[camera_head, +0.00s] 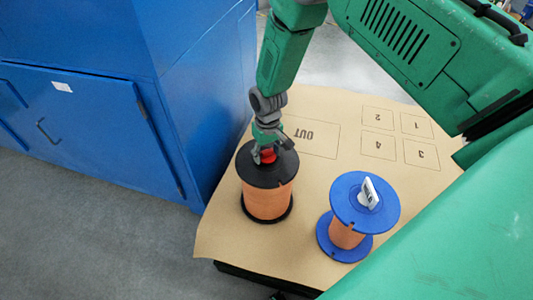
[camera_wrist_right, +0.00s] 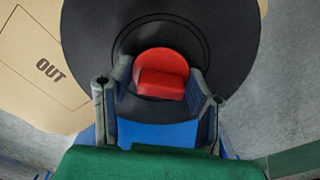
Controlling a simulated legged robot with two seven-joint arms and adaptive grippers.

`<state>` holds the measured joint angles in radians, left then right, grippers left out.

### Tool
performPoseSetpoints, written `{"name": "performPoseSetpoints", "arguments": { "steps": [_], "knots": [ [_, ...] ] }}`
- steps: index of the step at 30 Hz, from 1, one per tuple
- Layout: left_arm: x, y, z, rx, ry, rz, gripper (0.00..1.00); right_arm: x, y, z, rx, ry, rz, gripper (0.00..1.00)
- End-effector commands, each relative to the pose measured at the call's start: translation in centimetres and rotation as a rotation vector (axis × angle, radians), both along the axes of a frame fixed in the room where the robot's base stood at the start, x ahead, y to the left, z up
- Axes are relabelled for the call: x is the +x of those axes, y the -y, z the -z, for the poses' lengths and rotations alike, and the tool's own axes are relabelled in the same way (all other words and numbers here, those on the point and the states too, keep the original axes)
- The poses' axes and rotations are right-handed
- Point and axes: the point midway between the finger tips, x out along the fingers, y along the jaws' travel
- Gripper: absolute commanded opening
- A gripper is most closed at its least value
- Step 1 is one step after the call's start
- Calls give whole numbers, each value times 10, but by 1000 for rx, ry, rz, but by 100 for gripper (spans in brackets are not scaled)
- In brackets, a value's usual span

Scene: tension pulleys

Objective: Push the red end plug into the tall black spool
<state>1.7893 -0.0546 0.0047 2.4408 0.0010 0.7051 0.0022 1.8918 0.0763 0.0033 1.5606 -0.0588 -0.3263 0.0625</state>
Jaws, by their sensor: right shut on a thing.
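The tall black spool (camera_head: 267,190) stands upright on the brown board, with orange-brown winding between its black flanges. The red end plug (camera_head: 268,156) is at the centre of its top flange. My right gripper (camera_head: 268,150) reaches down from above and is shut on the plug. In the right wrist view the red plug (camera_wrist_right: 163,73) sits between the two fingers (camera_wrist_right: 160,85), over the centre of the black flange (camera_wrist_right: 225,40). How deep the plug sits in the spool's hole is hidden. My left gripper is not in view.
A blue spool (camera_head: 365,203) with a white plug (camera_head: 369,192) stands to the right on the board (camera_head: 315,170). Marked areas "OUT" and numbers lie behind it. A blue cabinet (camera_head: 90,120) stands close on the left. The board between the spools is clear.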

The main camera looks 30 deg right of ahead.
Motion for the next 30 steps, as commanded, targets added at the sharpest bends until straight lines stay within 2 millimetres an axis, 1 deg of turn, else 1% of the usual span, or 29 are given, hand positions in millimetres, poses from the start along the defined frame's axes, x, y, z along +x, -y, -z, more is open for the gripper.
{"name": "performPoseSetpoints", "arguments": {
  "steps": [10, 11, 12, 23, 26, 30],
  "knots": [
    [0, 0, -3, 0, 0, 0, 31, 0, 0, -1, 0, 0, 0, 28],
    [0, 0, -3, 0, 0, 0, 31, 0, 0, -1, 0, 0, 0, 55],
    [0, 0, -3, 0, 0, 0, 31, 0, 0, -1, 0, 0, 0, 69],
    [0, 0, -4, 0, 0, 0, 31, 0, 0, -2, 0, 0, 0, 69],
    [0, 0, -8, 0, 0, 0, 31, 0, 0, -7, 0, 0, 0, 69],
    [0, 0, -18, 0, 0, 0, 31, 0, 0, -19, 0, 1, 0, 69]
  ]
}}
